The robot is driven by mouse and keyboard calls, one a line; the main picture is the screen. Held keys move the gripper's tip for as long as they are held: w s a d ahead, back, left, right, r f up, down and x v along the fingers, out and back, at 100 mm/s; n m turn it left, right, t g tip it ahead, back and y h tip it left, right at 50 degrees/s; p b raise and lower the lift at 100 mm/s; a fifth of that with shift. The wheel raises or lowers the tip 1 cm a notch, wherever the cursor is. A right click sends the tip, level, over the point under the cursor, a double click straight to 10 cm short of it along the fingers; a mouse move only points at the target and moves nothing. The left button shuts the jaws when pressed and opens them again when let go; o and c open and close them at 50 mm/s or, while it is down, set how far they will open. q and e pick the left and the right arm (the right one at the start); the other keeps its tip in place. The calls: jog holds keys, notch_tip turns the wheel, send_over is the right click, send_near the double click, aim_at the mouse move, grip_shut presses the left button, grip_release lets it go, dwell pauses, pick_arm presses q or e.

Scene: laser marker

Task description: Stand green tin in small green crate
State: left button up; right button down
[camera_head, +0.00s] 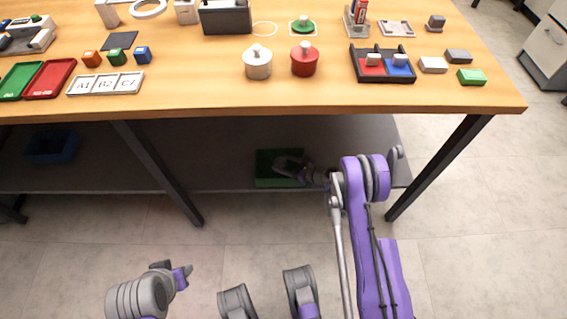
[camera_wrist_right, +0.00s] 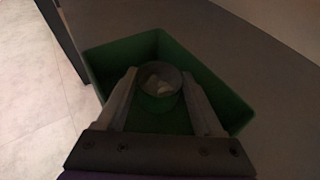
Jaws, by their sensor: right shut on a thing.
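The small green crate (camera_head: 264,180) is on the dark shelf under the table. In the right wrist view its green wall (camera_wrist_right: 110,57) surrounds my fingers. My right gripper (camera_head: 284,166) reaches in under the tabletop over the crate. In the wrist view its two fingers (camera_wrist_right: 162,97) are shut on the green tin (camera_wrist_right: 160,104). The tin is round and open-topped, with something pale inside. It shows within the crate's outline; whether it touches the floor I cannot tell. Part of my left arm (camera_head: 150,292) is at the lower left, away from the table; its jaws are unclear.
The wooden tabletop (camera_head: 200,95) overhangs the shelf (camera_head: 220,150). A table leg (camera_head: 160,172) stands left of the crate, another (camera_head: 437,165) to the right. A blue crate (camera_head: 52,147) is on the shelf at the far left. The shelf between the crates is clear.

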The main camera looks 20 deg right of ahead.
jog(key=shift+c, duration=0.2)
grip_release()
jog(key=shift+s+a+f, duration=0.1)
jog(key=shift+s+f, duration=0.05)
jog(key=shift+f, duration=0.25)
jog(key=shift+r, duration=0.15)
jog(key=shift+r, duration=0.25)
jog(key=r+p+v, duration=0.1)
jog(key=p+v, duration=0.2)
jog(key=v, duration=0.9)
jog(key=s+a+r+n+g+h, duration=0.2)
jog(key=s+a+r+n, duration=0.15)
jog(key=r+n, duration=0.4)
jog(key=s+a+r+n+g+h, duration=0.1)
jog(key=s+a+r+n+g, duration=0.15)
jog(key=a+r+n, duration=0.45)
jog(key=s+d+r+n+g+h, duration=0.1)
jog(key=s+r+n+h, duration=0.1)
jog(key=s+r+n, duration=0.2)
jog(key=s+d+r+n+g+h, duration=0.1)
jog(key=s+d+r+n+h, duration=0.1)
jog(key=s+n, duration=0.8)
jog(key=s+r+h, duration=0.1)
jog(key=s+r, duration=0.1)
jog(key=s, duration=0.5)
jog(key=shift+r, duration=0.2)
jog(key=shift+d, duration=0.1)
